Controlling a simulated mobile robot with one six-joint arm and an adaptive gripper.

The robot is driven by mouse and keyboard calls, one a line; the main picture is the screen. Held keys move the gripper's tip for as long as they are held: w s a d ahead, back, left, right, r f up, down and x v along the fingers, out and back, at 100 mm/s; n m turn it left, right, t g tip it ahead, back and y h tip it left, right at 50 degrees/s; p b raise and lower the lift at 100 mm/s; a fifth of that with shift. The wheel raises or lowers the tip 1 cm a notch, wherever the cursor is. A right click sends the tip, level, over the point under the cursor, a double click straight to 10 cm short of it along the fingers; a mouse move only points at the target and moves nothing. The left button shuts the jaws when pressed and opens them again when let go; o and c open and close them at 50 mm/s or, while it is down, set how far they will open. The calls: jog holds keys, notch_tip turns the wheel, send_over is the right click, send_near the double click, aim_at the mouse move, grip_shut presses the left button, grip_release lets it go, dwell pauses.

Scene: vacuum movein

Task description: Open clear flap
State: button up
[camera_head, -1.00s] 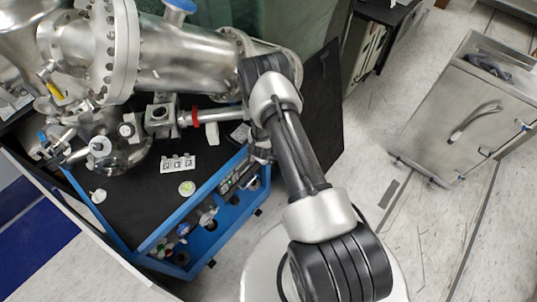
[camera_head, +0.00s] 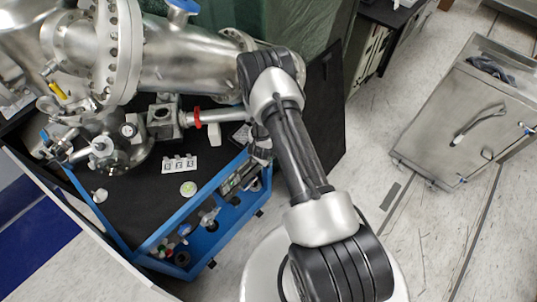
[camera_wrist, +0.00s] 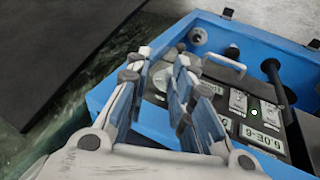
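My gripper (camera_wrist: 160,62) is in the wrist view with its two blue-padded fingers apart and nothing visible between them. Beyond and right of the fingers is a dark instrument panel (camera_wrist: 256,116) with lit readouts, set in a blue cart frame (camera_wrist: 205,18). A thin pale curved bar (camera_wrist: 226,62) stands at the panel's upper edge. I cannot make out a clear flap with certainty; the fingers hide part of the panel. In the head view my gripper (camera_head: 257,160) is small beside the cart's front panel (camera_head: 238,178), partly hidden by my arm.
Steel vacuum chamber parts (camera_head: 180,60) stand on the cart's black top (camera_head: 150,205). A black board (camera_head: 325,105) stands right of the cart, also in the wrist view (camera_wrist: 60,50). A steel cabinet (camera_head: 460,110) is at far right, with open floor between.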

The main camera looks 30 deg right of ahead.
jog(key=v, duration=1)
jog(key=shift+s+a, duration=0.1)
